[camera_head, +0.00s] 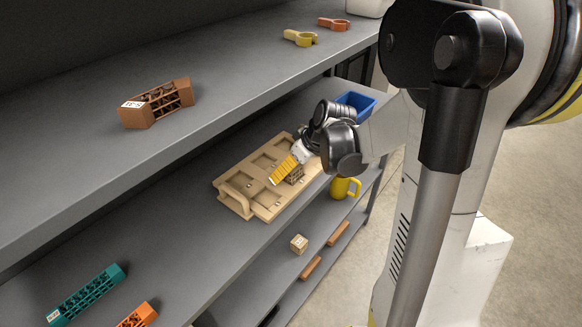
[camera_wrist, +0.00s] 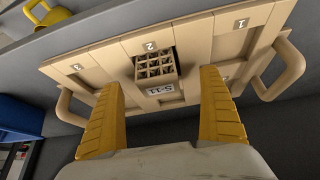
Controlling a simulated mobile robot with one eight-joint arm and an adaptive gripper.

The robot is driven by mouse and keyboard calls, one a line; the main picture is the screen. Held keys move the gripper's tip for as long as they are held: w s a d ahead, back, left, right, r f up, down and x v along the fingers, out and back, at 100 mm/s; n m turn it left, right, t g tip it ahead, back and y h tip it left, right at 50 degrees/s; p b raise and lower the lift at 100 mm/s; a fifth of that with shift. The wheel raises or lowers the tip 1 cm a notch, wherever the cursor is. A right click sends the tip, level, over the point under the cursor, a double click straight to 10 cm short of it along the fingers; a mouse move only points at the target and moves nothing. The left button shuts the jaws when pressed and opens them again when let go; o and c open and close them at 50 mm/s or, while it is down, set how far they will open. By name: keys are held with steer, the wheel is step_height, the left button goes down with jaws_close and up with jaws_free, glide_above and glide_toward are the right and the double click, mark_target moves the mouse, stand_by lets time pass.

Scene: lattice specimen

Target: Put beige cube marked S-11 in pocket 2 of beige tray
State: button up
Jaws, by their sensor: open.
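The beige tray (camera_head: 236,198) lies on the middle shelf, with a row of pockets and a handle at each end. It fills the middle of the wrist view (camera_wrist: 200,45), where the middle pocket's label reads 2. The beige lattice cube marked S-11 (camera_wrist: 155,68) sits at that middle pocket, its label face toward me; how deep it sits is hard to tell. In the head view the cube (camera_head: 295,175) is partly hidden by my gripper. My gripper (camera_head: 279,171) is open over the tray. Its yellow fingers (camera_wrist: 165,110) stand apart on either side of the cube, with gaps.
A blue bin (camera_head: 356,103) and a yellow mug (camera_head: 344,187) are near the tray's far end. A small labelled beige block (camera_head: 299,243) and brown bars (camera_head: 339,233) lie lower down. A brown lattice piece (camera_head: 157,103) and clips (camera_head: 300,38) lie on the upper shelf.

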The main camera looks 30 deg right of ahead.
stand_by(0.3)
steer(key=shift+p+v, duration=1.85)
steer(key=shift+v, duration=0.75)
steer(key=v, duration=1.2)
